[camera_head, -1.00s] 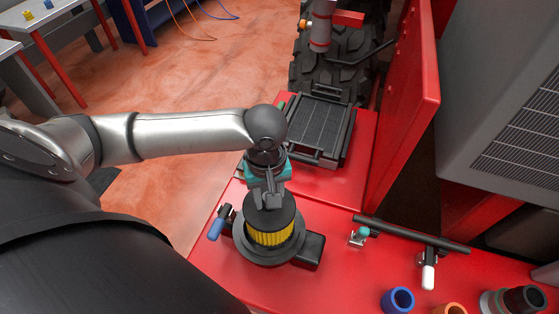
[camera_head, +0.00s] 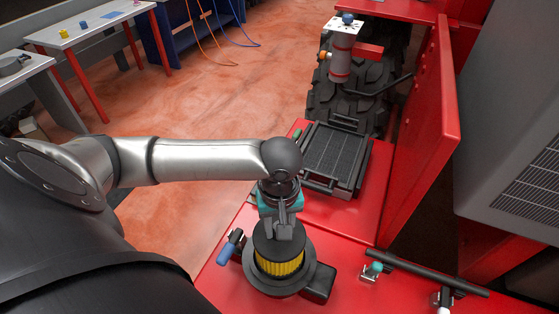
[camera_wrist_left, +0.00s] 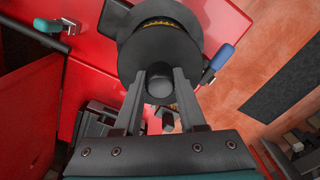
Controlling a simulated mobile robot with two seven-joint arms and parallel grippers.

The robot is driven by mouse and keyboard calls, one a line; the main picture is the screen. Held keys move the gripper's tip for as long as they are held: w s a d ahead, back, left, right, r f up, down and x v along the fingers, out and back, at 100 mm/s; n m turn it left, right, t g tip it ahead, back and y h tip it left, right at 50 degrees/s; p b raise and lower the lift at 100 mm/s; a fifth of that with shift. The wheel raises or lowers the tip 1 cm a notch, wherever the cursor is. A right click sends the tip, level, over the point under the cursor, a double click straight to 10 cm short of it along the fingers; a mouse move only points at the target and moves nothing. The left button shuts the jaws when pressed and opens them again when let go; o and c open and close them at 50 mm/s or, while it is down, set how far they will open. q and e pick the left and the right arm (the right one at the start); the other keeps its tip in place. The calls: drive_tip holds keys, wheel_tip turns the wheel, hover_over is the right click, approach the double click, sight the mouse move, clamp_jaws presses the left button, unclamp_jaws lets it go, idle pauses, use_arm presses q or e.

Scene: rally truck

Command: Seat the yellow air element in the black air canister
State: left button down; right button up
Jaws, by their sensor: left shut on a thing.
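The yellow air element (camera_head: 279,262) is a pleated yellow ring with a black top cap. It stands roughly upright at the mouth of the black air canister (camera_head: 277,290), with its yellow pleats showing above the canister's rim. Its lower end is hidden, so I cannot tell how deep it sits. My left gripper (camera_head: 282,228) comes down from above and is shut on the element's top. In the left wrist view, the two fingers (camera_wrist_left: 160,82) straddle the black cap's centre, and a sliver of yellow (camera_wrist_left: 160,22) shows beyond the cap. My right gripper is not in view.
A blue-handled latch (camera_head: 229,248) stands at the canister's left. The canister is on a red panel (camera_head: 350,215). A black radiator-like grille (camera_head: 336,152) lies behind, and a black bar (camera_head: 425,272) lies to the right. An upright red panel (camera_head: 425,140) closes the right side.

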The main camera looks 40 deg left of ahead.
use_arm(q)
drive_tip(key=shift+f+b, duration=1.9)
drive_tip(key=shift+f, duration=3.35)
drive_tip(key=shift+c, duration=2)
unclamp_jaws()
wheel_tip(320, 180, up, 15)
drive_tip(key=shift+r+p, duration=0.15)
drive_tip(key=shift+p, duration=0.75)
